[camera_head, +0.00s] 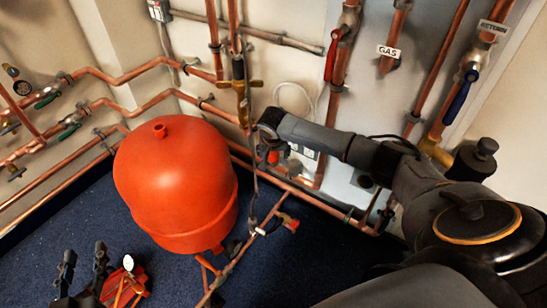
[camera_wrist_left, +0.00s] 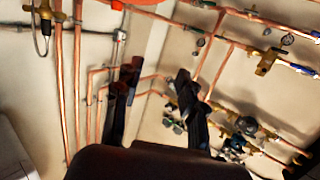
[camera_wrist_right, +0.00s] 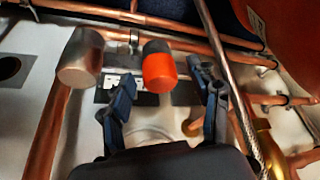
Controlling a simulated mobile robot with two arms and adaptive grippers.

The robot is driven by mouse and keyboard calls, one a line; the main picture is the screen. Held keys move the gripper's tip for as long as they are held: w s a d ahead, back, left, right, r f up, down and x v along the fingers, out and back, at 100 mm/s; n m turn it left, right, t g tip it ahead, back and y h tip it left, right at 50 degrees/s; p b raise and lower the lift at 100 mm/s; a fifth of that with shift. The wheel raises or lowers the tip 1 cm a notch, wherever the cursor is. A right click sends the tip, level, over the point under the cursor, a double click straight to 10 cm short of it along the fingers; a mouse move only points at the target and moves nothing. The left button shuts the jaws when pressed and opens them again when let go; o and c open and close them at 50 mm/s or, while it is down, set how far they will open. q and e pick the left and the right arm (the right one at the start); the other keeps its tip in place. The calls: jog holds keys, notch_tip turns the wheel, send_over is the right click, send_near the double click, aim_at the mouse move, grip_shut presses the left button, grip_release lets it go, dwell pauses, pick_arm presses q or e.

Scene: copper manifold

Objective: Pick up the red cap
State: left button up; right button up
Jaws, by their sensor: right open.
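A red cap (camera_wrist_right: 158,70) with a grey upper part shows in the right wrist view, in the gap between my right gripper's fingers (camera_wrist_right: 170,90). The fingers are apart and the cap appears beyond them; I cannot tell the exact distance, and no grip on it is visible. In the head view a small red piece (camera_head: 273,157), likely the same cap, shows just below the end of my right arm. My left gripper (camera_head: 84,262) is at the lower left of the head view, open and empty. Its spread fingers (camera_wrist_left: 158,80) also show in the left wrist view.
A large orange-red tank (camera_head: 175,185) stands left of my right arm. Copper pipes run along the walls and close around the right gripper. A grey cylinder (camera_wrist_right: 80,58) is left of the cap. A red-handled valve (camera_head: 287,221) sits low. Blue carpet (camera_head: 330,265) is clear.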

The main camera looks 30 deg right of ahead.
jog(key=c, duration=1)
jog(key=shift+c, duration=0.2)
jog(key=shift+r, duration=0.15)
